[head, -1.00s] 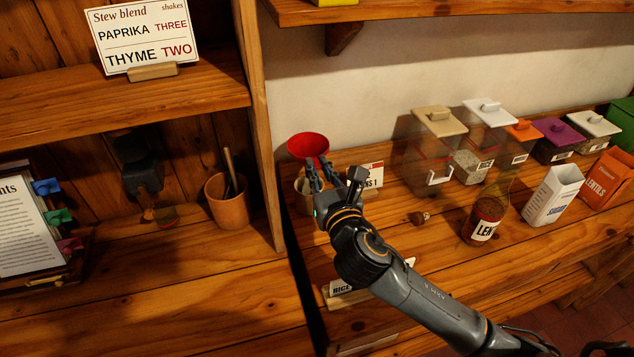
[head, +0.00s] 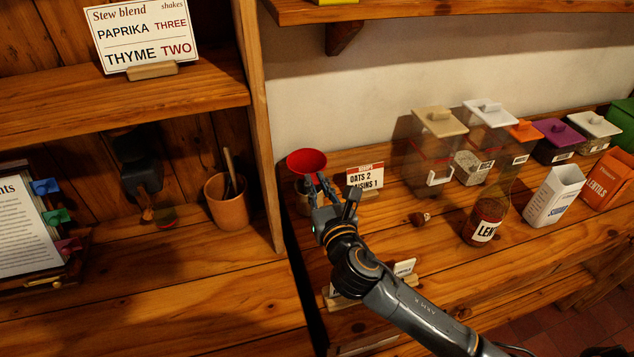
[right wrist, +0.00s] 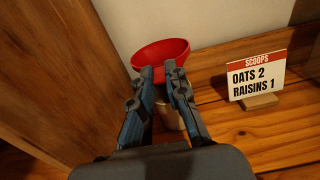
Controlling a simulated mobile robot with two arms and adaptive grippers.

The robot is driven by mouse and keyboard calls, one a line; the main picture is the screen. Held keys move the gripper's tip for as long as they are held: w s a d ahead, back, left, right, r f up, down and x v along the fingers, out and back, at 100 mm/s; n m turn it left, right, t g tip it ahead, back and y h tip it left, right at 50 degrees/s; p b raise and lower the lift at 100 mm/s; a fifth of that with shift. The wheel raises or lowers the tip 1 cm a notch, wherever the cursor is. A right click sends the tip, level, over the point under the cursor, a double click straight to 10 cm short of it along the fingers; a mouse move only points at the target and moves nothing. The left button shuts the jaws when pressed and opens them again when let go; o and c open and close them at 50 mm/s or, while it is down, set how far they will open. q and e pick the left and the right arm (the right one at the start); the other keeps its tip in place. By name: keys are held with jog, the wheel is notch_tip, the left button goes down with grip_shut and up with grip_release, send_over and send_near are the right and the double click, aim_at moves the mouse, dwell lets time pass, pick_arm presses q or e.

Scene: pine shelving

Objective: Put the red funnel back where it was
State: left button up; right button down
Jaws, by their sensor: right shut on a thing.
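The red funnel (head: 307,161) is held upright, wide mouth up, at the left end of the pine counter. My right gripper (head: 317,188) is shut on its lower part, which the fingers mostly hide. The funnel also shows in the right wrist view (right wrist: 160,55), just beyond my right fingertips (right wrist: 160,73). A tan pot (head: 302,196) stands under the funnel, partly behind the fingers. I cannot tell whether the funnel touches it. My left gripper is not in view.
A scoops card (head: 365,177) stands just right of the funnel. A wooden upright (head: 259,125) is close on the left. The counter's middle is fairly clear.

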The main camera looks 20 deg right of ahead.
jog(key=shift+f, duration=0.2)
jog(key=c, duration=1.3)
grip_release()
jog(key=shift+c, duration=0.2)
jog(key=shift+r, duration=0.1)
jog(key=shift+r, duration=0.25)
jog(key=shift+r+p, duration=0.3)
jog(key=shift+r, duration=0.25)
jog(key=s+b, duration=0.2)
jog(key=s, duration=1)
jog(key=shift+d, duration=0.2)
